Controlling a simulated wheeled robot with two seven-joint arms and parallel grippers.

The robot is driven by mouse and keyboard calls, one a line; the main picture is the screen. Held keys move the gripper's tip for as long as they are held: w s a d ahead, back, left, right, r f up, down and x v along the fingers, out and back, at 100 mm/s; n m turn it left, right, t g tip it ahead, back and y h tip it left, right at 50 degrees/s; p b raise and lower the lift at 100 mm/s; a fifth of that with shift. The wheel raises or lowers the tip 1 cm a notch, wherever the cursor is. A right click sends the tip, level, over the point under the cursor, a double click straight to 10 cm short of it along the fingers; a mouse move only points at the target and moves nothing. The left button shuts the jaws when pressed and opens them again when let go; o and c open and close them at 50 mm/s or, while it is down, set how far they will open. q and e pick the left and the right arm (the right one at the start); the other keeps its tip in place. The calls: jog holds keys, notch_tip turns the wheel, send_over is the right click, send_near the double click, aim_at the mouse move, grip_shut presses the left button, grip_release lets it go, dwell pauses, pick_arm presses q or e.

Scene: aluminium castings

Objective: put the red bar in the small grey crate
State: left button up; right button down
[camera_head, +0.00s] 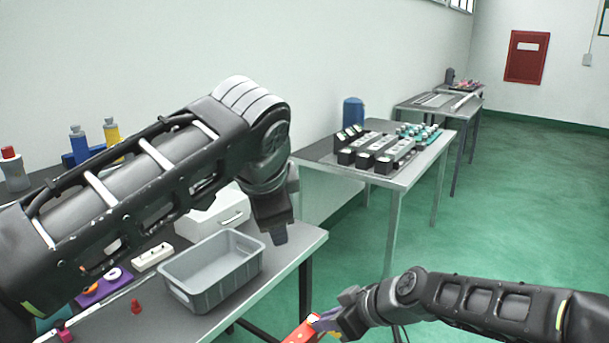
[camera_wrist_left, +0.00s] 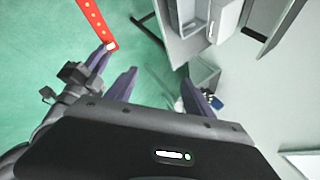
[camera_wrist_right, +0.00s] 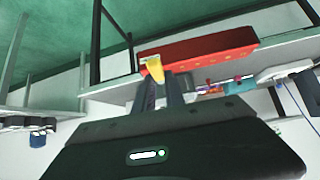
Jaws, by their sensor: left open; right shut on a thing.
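The red bar (camera_head: 301,334) is at the bottom of the head view, beyond the table's front edge and over the floor. My right gripper (camera_head: 322,325) is shut on one end of it. The right wrist view shows the bar (camera_wrist_right: 205,50) long and red, with a yellow-white end at the fingertips. The left wrist view shows yellow dots along the bar (camera_wrist_left: 94,18). The small grey crate (camera_head: 228,287) stands upright on the near table and looks empty. My left gripper (camera_head: 278,233) is beside the crate's right back corner, higher up, open and empty.
A white drawer box (camera_head: 212,216) stands behind the crate. A white block (camera_head: 152,257), a purple board (camera_head: 103,287) and a small red piece (camera_head: 136,306) lie left of it. My left arm hides part of the table. A further table (camera_head: 330,160) holds castings.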

jog(key=shift+w+f, duration=0.1)
jog(key=shift+w, duration=0.05)
pick_arm(q)
notch_tip(320, 180, down, 6)
jog(key=w+d+n+g, duration=0.1)
jog(key=shift+d+f+g, duration=0.25)
jog(key=shift+g, duration=0.05)
